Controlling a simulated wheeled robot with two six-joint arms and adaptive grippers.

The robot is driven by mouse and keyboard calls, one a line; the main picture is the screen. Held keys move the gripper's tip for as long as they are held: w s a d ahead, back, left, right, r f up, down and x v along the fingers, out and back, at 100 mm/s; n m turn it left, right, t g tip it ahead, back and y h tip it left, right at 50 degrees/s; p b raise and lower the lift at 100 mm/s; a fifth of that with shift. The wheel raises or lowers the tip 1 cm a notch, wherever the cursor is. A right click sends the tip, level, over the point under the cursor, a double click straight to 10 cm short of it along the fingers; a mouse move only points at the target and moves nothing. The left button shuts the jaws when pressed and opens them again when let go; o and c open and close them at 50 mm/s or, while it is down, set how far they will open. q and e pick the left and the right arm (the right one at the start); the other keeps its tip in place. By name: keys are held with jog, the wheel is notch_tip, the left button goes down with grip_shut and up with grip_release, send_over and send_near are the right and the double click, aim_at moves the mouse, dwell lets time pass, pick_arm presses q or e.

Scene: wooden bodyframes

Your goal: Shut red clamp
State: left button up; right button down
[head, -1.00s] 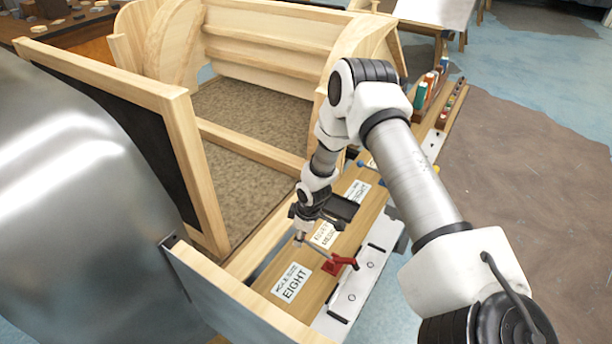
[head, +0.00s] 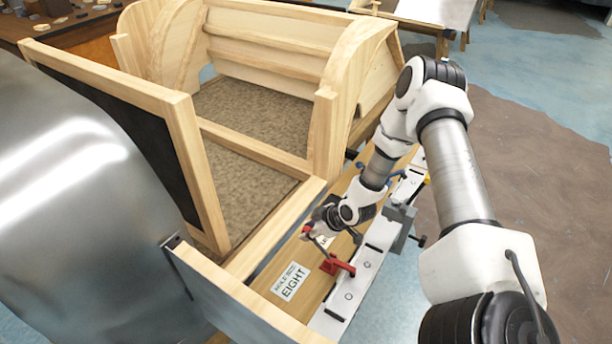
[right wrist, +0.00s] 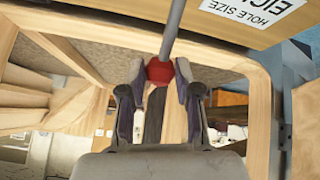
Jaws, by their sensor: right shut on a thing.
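The red clamp (head: 338,266) is mounted along the inner edge of the white rail, beside the EIGHT label. Its grey lever rises from the red base, tilted up and to the left, and ends in a red tip. My right gripper (head: 310,231) is at this tip. In the right wrist view, the red tip (right wrist: 159,71) sits between the fingers of my right gripper (right wrist: 160,92), which is shut on it. The grey lever runs upward from the tip there. My left gripper is not in view.
A wooden bodyframe (head: 185,120) stands left of the clamp. A white rail (head: 362,276) runs along the right, with a grey block (head: 400,222) on it. The EIGHT label (head: 291,281) lies flat on the wood. Open floor lies to the right.

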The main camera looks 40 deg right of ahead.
jog(key=shift+s+r, duration=0.3)
dwell(0.4)
jog(key=c, duration=0.8)
grip_release()
jog(key=shift+d, duration=0.1)
notch_tip(320, 180, up, 10)
jog(key=shift+f, duration=0.1)
